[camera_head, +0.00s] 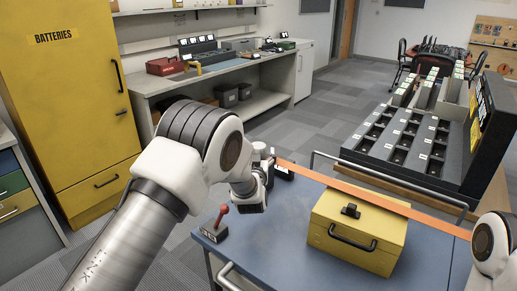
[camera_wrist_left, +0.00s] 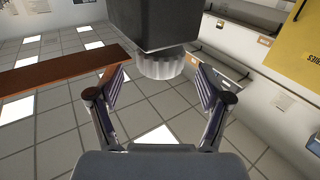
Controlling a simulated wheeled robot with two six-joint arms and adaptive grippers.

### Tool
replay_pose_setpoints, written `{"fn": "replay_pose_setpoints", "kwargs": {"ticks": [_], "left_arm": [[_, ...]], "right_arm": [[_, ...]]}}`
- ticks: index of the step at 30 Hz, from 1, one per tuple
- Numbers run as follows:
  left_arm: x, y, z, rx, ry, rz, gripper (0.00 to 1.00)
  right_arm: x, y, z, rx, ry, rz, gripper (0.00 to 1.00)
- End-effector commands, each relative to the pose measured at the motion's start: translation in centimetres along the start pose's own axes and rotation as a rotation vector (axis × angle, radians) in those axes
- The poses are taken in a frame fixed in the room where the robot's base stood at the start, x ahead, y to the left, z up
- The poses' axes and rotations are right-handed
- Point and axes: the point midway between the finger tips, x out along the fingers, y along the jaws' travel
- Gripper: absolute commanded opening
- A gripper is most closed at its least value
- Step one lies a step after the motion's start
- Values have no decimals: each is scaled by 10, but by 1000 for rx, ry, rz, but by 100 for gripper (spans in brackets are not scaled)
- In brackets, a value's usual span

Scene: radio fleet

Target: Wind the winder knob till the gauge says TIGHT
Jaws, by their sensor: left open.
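A dark block (camera_head: 284,173) sits at the left end of an orange strap (camera_head: 350,188); the strap runs over a yellow box (camera_head: 330,240). In the left wrist view the block (camera_wrist_left: 155,22) carries a ribbed grey winder knob (camera_wrist_left: 160,66). The strap also shows there (camera_wrist_left: 60,70). My left gripper (camera_head: 270,164) is at the block, partly hidden by its own wrist. In the wrist view its fingers (camera_wrist_left: 160,82) stand open on both sides of the knob, with gaps visible. No gauge reading can be made out. My right gripper is not in view.
The yellow box stands on a blue cart top (camera_head: 290,225) with metal rails. A red-handled lever (camera_head: 222,218) stands at its left corner. A rack of dark slots (camera_head: 405,145) stands behind, right. A yellow cabinet (camera_head: 75,90) and a workbench (camera_head: 220,72) are beyond.

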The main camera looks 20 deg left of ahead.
Motion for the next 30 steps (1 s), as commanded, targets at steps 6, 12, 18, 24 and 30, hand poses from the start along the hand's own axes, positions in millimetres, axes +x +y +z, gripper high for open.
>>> {"fn": "replay_pose_setpoints", "kwargs": {"ticks": [6, 12, 18, 24, 30], "left_arm": [[33, 0, 0, 0, 1, 0, 78], [37, 0, 0, 1, 0, 0, 78], [37, 0, 0, 1, 0, 0, 36], [37, 0, 0, 1, -1, 0, 17], [36, -1, 1, 1, -1, 17, 17]], "right_arm": [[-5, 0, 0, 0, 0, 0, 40], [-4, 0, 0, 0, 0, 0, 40], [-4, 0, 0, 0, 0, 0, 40], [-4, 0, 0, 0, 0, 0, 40], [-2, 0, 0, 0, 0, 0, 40]]}}
